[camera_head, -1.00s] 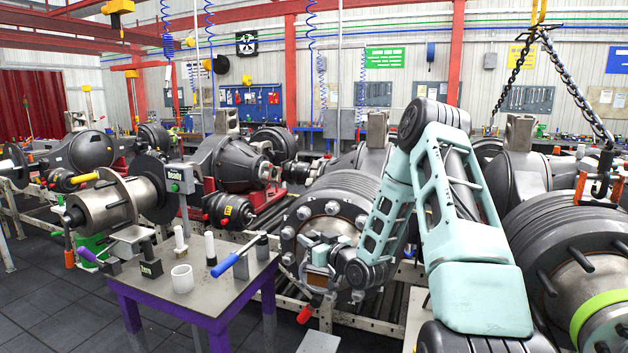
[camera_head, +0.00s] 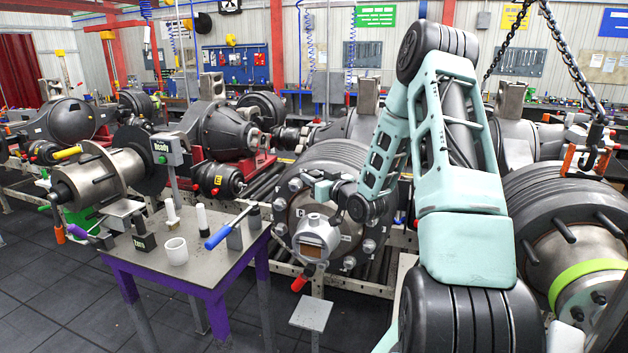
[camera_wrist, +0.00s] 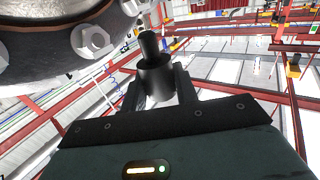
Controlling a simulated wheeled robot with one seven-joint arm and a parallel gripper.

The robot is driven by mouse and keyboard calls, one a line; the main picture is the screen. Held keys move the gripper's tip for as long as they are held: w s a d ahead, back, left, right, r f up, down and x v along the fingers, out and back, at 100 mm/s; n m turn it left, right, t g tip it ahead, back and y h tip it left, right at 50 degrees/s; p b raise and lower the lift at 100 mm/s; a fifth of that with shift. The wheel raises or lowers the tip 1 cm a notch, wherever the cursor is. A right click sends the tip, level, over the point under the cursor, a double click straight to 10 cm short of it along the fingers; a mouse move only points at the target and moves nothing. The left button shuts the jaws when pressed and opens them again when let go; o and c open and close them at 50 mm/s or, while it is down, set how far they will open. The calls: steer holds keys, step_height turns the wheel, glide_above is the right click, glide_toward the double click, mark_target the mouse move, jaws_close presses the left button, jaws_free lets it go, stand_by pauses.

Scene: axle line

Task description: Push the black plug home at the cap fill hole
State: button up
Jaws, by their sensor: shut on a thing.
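My gripper (camera_wrist: 158,88) is shut on the black plug (camera_wrist: 155,76), whose narrower end points away from the jaws in the wrist view. The cap sits in the middle of a large dark bolted hub (camera_head: 345,228). The plug cannot be made out in the head view. I cannot make out the fill hole clearly. In the wrist view the plug is apart from the hub rim and its bright nut (camera_wrist: 92,40).
A purple-legged table (camera_head: 215,262) at left bears a white cup (camera_head: 176,252), a blue-handled tool (camera_head: 222,234) and small bottles. A red-handled part (camera_head: 300,283) sticks out below the cap. Another large hub (camera_head: 575,255) and a hanging chain (camera_head: 575,60) are at right.

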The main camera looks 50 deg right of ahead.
steer(key=shift+f+b, duration=2.4)
steer(key=shift+f, duration=0.35)
steer(key=shift+f+b, duration=0.3)
steer(key=shift+f+b, duration=0.35)
steer(key=shift+f, duration=0.1)
steer(key=shift+f+b, duration=0.7)
steer(key=shift+b, duration=0.1)
steer(key=shift+f+b, duration=0.35)
steer(key=shift+b, duration=0.05)
steer(key=shift+f+b, duration=0.35)
steer(key=shift+f, duration=0.1)
